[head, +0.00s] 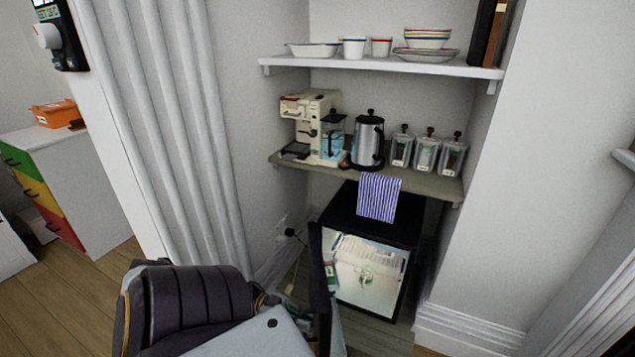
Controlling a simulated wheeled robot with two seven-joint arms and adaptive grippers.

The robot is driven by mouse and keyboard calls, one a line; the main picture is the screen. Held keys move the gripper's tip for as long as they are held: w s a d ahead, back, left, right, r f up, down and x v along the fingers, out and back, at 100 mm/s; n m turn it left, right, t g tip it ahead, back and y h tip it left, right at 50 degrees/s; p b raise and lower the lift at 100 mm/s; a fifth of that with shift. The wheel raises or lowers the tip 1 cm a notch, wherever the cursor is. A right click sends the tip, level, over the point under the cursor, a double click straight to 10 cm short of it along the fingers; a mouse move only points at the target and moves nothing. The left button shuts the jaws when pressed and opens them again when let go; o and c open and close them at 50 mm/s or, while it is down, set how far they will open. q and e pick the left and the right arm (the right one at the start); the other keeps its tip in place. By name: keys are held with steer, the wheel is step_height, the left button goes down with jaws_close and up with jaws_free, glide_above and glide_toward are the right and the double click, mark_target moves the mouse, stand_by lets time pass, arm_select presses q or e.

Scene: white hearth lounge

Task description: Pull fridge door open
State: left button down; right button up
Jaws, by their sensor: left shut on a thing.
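The small black fridge (345,205) stands on the floor in the alcove, under the lower shelf. Its door (318,275) is swung wide open towards me and shows nearly edge-on, hinged at the left. The lit, pale interior (368,275) shows, with a shelf and a small greenish item inside. My left arm comes in from the bottom left. My left gripper (300,312) is at the outer left side of the door, shut on it; the fingertips are mostly hidden by my own arm. My right gripper is not in view.
That shelf bears a coffee machine (312,125), a kettle (367,140) and jars (426,152). Walls close in on both sides of the alcove. Wooden floor (95,285) is clear at the left.

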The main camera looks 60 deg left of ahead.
arm_select(q)
steer(key=shift+s+a, duration=1.15)
steer(key=shift+s, duration=0.1)
steer(key=c, duration=1.5)
jaws_free()
steer(key=shift+r, duration=0.1)
steer(key=shift+r, duration=0.1)
